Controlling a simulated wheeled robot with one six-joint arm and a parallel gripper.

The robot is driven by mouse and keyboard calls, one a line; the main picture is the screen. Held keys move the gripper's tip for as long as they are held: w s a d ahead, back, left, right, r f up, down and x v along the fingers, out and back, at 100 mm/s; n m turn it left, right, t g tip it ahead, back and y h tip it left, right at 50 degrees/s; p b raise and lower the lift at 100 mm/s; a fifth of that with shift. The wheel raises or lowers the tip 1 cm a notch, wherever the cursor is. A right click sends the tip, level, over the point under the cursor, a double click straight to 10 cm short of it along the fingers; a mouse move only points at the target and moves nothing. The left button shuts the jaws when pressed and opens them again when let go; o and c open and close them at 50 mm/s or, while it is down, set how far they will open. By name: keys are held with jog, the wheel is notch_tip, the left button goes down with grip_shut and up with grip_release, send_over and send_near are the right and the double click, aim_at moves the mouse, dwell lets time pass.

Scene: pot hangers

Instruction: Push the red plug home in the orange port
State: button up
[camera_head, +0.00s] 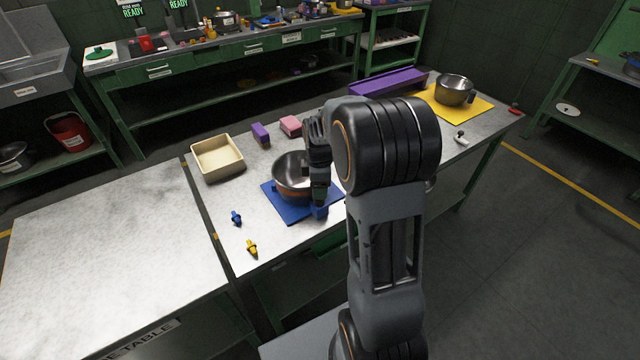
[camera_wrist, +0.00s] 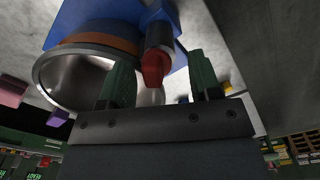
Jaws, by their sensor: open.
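My gripper (camera_head: 319,190) is low over the front right of a steel pot (camera_head: 290,178) on a blue mat (camera_head: 280,208). In the wrist view its two green fingers are apart, and the gripper (camera_wrist: 160,82) is open. A red-ended piece (camera_wrist: 154,68) with a dark grey body shows between the fingers, beside the pot (camera_wrist: 72,78). I cannot tell whether it is the red plug or part of the pot. A small red object (camera_head: 515,111) lies at the table's far right edge. I cannot make out an orange port; the pot has an orange-brown band (camera_wrist: 100,40).
A blue plug-like piece (camera_head: 236,217) and a yellow one (camera_head: 252,248) lie front left. A cream tray (camera_head: 217,157), purple block (camera_head: 260,134) and pink block (camera_head: 290,126) stand behind. A second pot (camera_head: 454,90) sits on a yellow mat (camera_head: 478,110). The left tabletop is clear.

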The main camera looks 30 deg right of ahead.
notch_tip(320, 180, up, 14)
dwell(0.6)
jog(key=shift+f, duration=0.1)
